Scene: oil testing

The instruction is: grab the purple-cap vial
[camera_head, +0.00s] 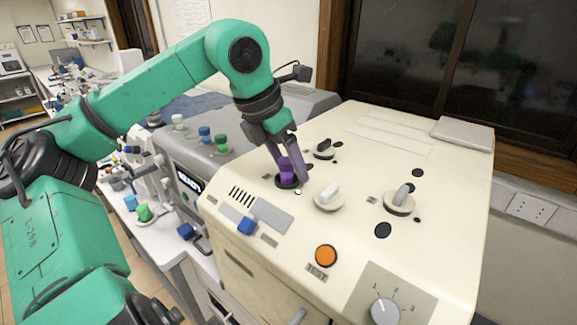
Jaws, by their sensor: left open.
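The purple-cap vial (286,177) sits upright in a dark round socket on top of the cream machine (430,160); only its purple cap area shows, and its lower part is hidden. My left gripper (290,172) reaches down over it from the upper left. Its fingers are open, around or just beside the purple cap; I cannot tell whether they touch it. My right gripper is not in view.
Knobs with white and dark handles (328,195) stand close right of the vial. An orange button (326,256) and a blue switch (247,226) are nearer the front. A grey machine (190,150) with blue and green knobs adjoins on the left.

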